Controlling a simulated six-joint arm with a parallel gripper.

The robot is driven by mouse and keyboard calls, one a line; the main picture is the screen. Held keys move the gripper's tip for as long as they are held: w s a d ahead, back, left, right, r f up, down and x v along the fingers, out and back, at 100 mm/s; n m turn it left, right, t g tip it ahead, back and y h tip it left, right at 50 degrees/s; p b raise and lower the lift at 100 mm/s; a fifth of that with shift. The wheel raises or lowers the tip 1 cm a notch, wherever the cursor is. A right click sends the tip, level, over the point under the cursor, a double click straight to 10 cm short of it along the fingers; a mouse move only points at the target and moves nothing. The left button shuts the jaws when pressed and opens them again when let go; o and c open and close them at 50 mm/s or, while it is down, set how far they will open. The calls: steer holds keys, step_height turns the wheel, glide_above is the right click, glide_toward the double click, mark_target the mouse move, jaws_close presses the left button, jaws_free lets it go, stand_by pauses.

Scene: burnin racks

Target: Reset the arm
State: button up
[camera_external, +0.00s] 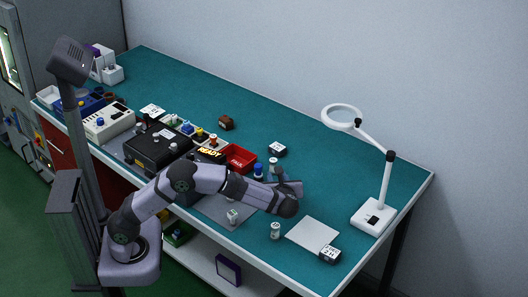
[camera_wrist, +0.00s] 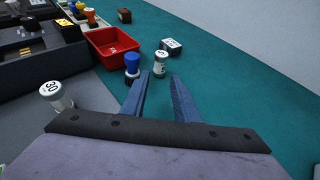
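My arm reaches out over the teal workbench (camera_external: 330,185), with its base at the bench's front edge. My gripper (camera_wrist: 160,88) shows in the wrist view with its two blue-grey fingers apart and nothing between them. In the external view my gripper (camera_external: 292,187) is partly hidden by my wrist. A white cylinder marked 5 (camera_wrist: 160,64) stands just beyond the fingertips. A blue-topped cylinder (camera_wrist: 132,65) stands beyond the left finger. Neither visibly touches the fingers.
A red bin (camera_wrist: 115,48) and a black-and-white block (camera_wrist: 171,46) lie beyond the gripper. A white cylinder marked 30 (camera_wrist: 55,95) stands left. A black fixture (camera_external: 158,145), a white pad (camera_external: 312,234) and a magnifier lamp (camera_external: 374,215) are on the bench. The back right is clear.

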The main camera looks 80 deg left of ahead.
stand_by(0.3)
steer(key=shift+s+d+r+n, duration=0.2)
steer(key=shift+s+d+n, duration=0.05)
steer(key=shift+s+n, duration=0.05)
steer(key=s+d+r+n+g+h+p, duration=0.3)
steer(key=s+d+n+h+p, duration=0.2)
steer(key=s+d+n+h, duration=0.6)
steer(key=s+d+f+m+h+b, duration=0.1)
steer(key=s+d+f+b, duration=0.35)
steer(key=d, duration=0.25)
steer(key=s+d+f+m+h+b, duration=0.2)
steer(key=s+d+f+b, duration=0.25)
steer(key=d, duration=0.25)
steer(key=s+a+f+n+t+p, duration=0.35)
steer(key=s+a+f+n, duration=0.35)
steer(key=f+n, duration=0.25)
step_height(320, 180, up, 15)
steer(key=p, duration=1.6)
steer(key=shift+d, duration=0.15)
steer(key=shift+w+f+g, duration=0.1)
steer(key=shift+f+g, duration=0.05)
steer(key=shift+g, duration=0.1)
